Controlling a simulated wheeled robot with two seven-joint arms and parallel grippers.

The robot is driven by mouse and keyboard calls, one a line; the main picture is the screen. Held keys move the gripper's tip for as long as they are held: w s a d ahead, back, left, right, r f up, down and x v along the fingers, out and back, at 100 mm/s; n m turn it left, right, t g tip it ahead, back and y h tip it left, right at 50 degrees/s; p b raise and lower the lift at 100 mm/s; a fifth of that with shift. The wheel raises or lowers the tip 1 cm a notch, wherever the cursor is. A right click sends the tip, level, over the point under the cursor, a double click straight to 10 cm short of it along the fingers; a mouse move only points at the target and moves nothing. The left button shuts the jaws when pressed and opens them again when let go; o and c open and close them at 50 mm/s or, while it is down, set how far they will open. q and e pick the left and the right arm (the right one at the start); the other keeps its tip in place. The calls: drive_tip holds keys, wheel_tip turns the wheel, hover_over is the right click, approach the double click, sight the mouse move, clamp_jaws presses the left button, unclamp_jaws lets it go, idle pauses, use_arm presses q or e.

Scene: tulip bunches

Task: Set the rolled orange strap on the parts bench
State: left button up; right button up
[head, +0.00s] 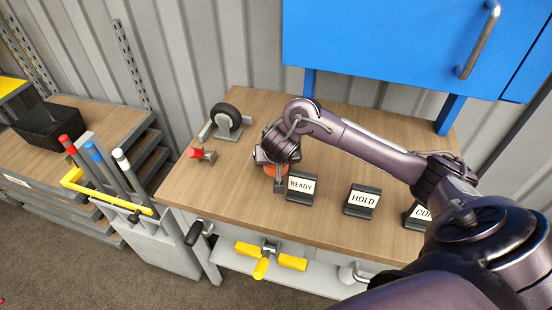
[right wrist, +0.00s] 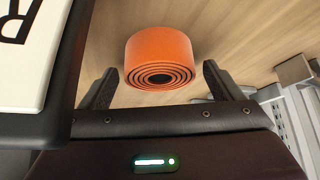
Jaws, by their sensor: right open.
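The rolled orange strap (right wrist: 158,55) rests on the wooden top of the parts bench (head: 330,120), its spiral end showing in the right wrist view. In the head view only a bit of orange (head: 276,171) shows behind my right gripper. My right gripper (right wrist: 160,88) is open, with one finger on each side of the strap's near end and clear gaps visible beside it. Most of the strap lies just past the fingertips. My left gripper is not in view.
The READY sign (head: 301,187) stands close beside my right gripper, with the HOLD sign (head: 362,201) further right. A caster wheel (head: 227,118) and a red-knobbed part (head: 202,154) stand to the left. A blue cabinet (head: 400,45) hangs over the back.

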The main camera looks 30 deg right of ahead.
drive_tip(key=p+v, duration=0.9)
drive_tip(key=v, duration=0.2)
drive_tip(key=shift+r, duration=0.1)
